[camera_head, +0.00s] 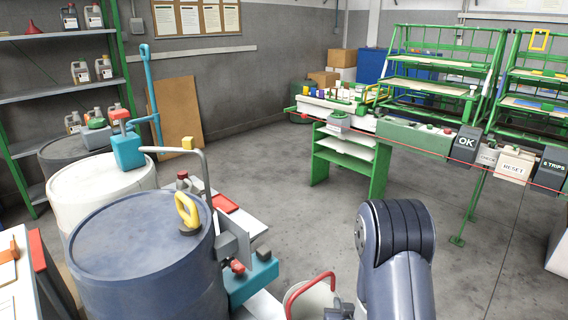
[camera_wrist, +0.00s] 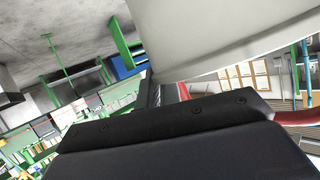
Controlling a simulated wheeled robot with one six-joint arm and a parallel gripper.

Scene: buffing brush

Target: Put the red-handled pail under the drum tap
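A pale pail (camera_head: 313,303) with a red, raised handle (camera_head: 308,284) is at the bottom edge in the head view, its lower part cut off. My gripper (camera_head: 341,311) is at its right side, mostly cut off. In the wrist view the pail's pale wall (camera_wrist: 225,35) fills the top, very close to my gripper (camera_wrist: 155,95); parts of the red handle show beyond. The pail hides the fingertips, so their opening cannot be judged.
A white drum (camera_head: 100,190) with a teal pump (camera_head: 128,150) stands behind the blue drum. A bent grey pipe (camera_head: 204,165) rises nearby. A green rail (camera_head: 400,137) with boxes and signs crosses the right. Open grey floor (camera_head: 280,200) lies in the middle.

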